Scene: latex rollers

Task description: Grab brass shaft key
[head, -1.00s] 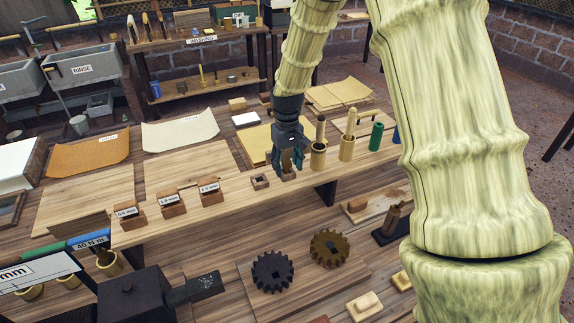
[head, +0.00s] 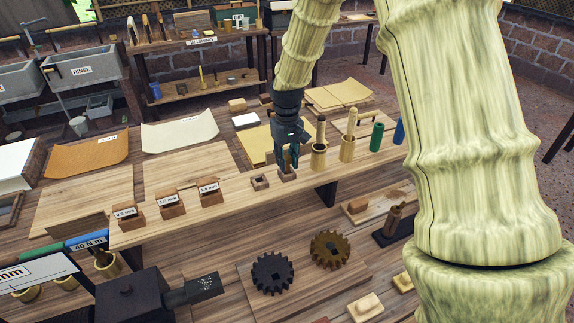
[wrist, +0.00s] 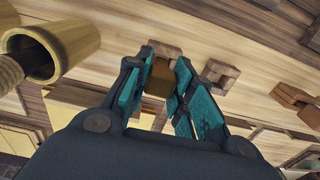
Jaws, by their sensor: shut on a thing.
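The brass shaft key (wrist: 160,77) is a small brownish-gold block between the teal finger pads of my gripper (wrist: 158,88) in the wrist view. The fingers are shut on it from both sides. A small wooden holder block (wrist: 163,48) lies just beyond the key; whether the key's far end is clear of it I cannot tell. In the head view my gripper (head: 288,158) points down just above that holder (head: 287,174) on the bench shelf, and the key is mostly hidden by the fingers.
An empty wooden holder (head: 260,182) stands just left. Brass cups with wooden handles (head: 318,156) stand close on the right, with a green cylinder (head: 376,137) farther along. Labelled wooden blocks (head: 171,203) line the left. Two gears (head: 272,272) lie on a lower board.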

